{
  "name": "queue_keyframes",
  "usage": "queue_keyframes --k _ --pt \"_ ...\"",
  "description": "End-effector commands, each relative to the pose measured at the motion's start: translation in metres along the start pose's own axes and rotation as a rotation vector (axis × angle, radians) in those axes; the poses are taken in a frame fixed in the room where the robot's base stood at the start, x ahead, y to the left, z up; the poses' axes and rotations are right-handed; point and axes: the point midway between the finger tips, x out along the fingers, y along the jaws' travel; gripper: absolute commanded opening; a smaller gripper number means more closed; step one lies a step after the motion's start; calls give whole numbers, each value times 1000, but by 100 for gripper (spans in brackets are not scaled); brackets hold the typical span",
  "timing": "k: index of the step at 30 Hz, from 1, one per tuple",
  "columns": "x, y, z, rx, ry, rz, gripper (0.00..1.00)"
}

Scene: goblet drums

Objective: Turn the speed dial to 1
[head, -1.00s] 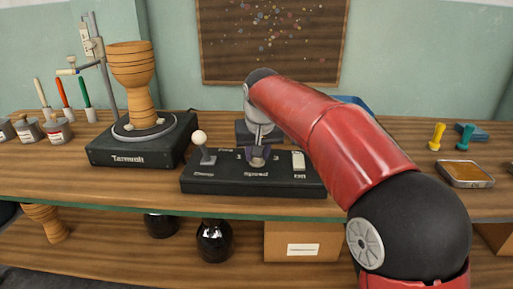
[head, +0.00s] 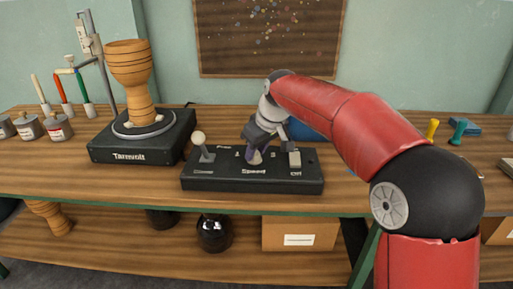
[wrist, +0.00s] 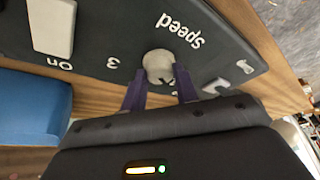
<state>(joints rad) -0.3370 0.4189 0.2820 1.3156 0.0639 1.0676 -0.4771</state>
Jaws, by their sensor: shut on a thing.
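The black control box (head: 215,181) lies on the bench with the word "Speed" on its face. In the wrist view the pale round speed dial (wrist: 158,66) sits between the purple fingers of my gripper (wrist: 160,90), which are shut on it. The marks 3 (wrist: 112,62) and 1 (wrist: 245,67) show on either side of the dial. The mark between them is hidden by my gripper, and I cannot tell exactly where the dial points. In the head view my gripper (head: 255,155) is tilted over the dial and mostly covers it.
A white-knobbed lever (head: 199,140) stands on the box left of the dial, and a pale switch (head: 294,158) stands close on its right. A wooden goblet drum (head: 130,85) stands on a black turntable (head: 145,150) at left. A blue object (wrist: 35,107) lies beside the box.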

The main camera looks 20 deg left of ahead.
Motion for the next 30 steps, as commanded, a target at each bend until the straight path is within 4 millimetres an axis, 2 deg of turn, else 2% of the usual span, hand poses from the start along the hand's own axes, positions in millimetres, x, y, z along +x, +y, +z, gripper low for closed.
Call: queue_keyframes --k 11,12,17,26,30 --pt "0 0 -1 -6 2 -1 7" --pt "0 0 -1 -6 2 -1 31" --pt "0 0 0 -5 1 -1 51" --pt "-2 0 0 -5 1 -1 51" --pt "-19 0 -1 -4 3 0 51"
